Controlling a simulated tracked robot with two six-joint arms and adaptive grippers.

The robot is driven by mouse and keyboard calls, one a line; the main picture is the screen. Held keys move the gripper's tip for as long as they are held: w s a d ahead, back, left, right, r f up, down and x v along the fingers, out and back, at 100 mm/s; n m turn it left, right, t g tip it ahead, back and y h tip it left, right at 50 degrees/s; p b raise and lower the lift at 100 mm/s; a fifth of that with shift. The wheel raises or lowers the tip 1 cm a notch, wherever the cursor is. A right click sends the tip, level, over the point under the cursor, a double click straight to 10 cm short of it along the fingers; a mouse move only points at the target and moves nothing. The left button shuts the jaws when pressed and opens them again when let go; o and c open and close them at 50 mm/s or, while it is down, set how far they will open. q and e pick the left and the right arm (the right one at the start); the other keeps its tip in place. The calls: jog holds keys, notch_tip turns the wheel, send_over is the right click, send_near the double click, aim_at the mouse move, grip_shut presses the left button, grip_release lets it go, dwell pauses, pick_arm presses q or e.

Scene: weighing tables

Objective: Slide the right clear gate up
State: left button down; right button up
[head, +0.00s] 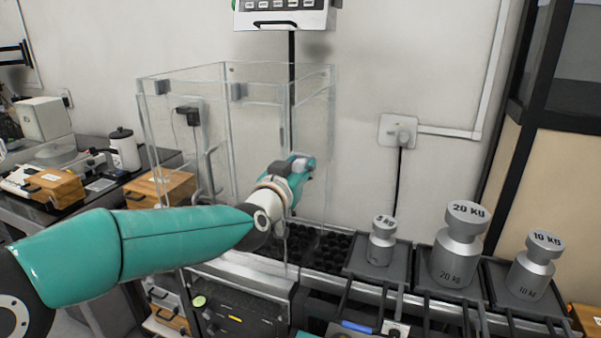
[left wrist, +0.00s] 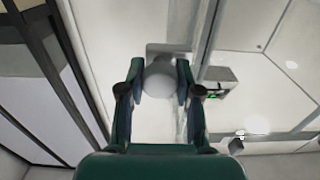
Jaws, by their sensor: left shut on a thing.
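A clear box (head: 185,80) with see-through walls stands behind my left arm in the head view. The right gate is hard to separate from its other clear panes. My left gripper (head: 301,166) is at the box's right side, and its fingers are small and partly hidden there. In the left wrist view, my left gripper (left wrist: 160,82) is shut on a rounded pale grey knob (left wrist: 160,76), with one finger on each side. The knob appears to belong to the right gate, but its attachment is hidden. My right gripper is in neither view.
Steel weights marked 5 kg (head: 381,242), 20 kg (head: 458,245) and 10 kg (head: 533,267) stand right of the box. A display (head: 284,15) is on a pole above. A wall socket (head: 398,131) with a cable is right of the gripper. A kettle (head: 124,150) stands left.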

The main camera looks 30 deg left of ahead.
pick_arm(q)
jog(key=shift+a+r, duration=0.1)
jog(key=shift+r, duration=0.4)
jog(key=c, duration=1.1)
grip_release()
jog(key=shift+o, duration=0.2)
jog(key=shift+f, duration=0.1)
jog(key=shift+f, duration=0.1)
jog(key=v, duration=1.2)
